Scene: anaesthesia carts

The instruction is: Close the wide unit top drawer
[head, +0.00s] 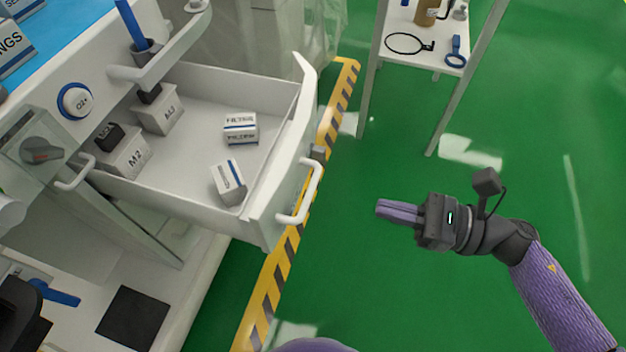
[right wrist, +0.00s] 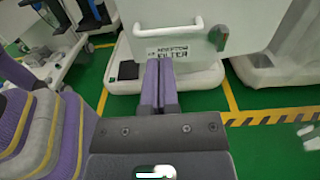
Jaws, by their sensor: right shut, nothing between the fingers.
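The wide unit top drawer (head: 195,88) is pulled out towards the right in the head view. It holds two white filter boxes (head: 240,128) and the white M2 and M3 boxes. Its front has a white bar handle (head: 305,192). My right gripper (head: 382,209) is shut and empty, to the right of the drawer front and apart from it. In the right wrist view the shut purple fingers (right wrist: 158,82) point towards the white drawer front with its handle (right wrist: 168,28). My left gripper is not clearly in view.
A white shelf cart (head: 436,45) with small tools stands at the top right. Yellow-black floor tape (head: 262,300) runs below the drawer front. Green floor (head: 400,290) around my right arm is clear.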

